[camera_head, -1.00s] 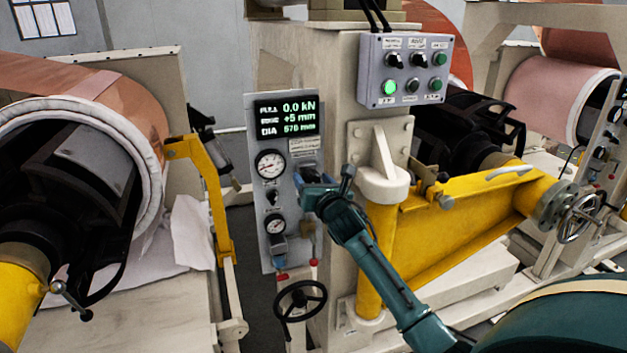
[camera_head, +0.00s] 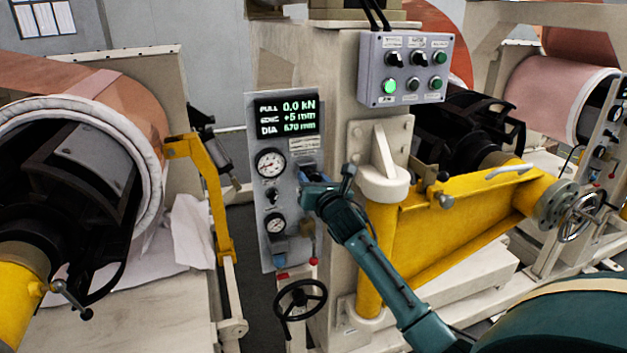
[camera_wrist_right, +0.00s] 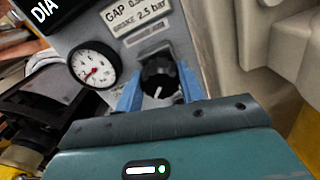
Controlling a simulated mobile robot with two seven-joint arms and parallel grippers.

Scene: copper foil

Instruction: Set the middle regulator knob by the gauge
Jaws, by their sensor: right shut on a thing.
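The grey regulator panel (camera_head: 256,200) stands upright beside the machine column. My right gripper (camera_head: 306,175) reaches it from the lower right. In the right wrist view its two blue fingers (camera_wrist_right: 158,92) are shut on a black regulator knob (camera_wrist_right: 160,72), one on each side. The knob's white pointer line points toward the lower part of that view. The knob is largely hidden by the gripper in the head view. A round white gauge (camera_wrist_right: 93,66) sits left of the knob and is the panel's upper gauge (camera_head: 270,163) in the head view. Its reading is too small to tell. My left gripper is out of view.
A label with "2.5 bar" (camera_wrist_right: 140,22) is above the knob. The display (camera_head: 289,117) shows 0.0 kN. A lower gauge (camera_head: 276,225), black handwheel (camera_head: 300,300) and yellow arm (camera_head: 450,220) are nearby. A switch box (camera_head: 405,70) hangs above.

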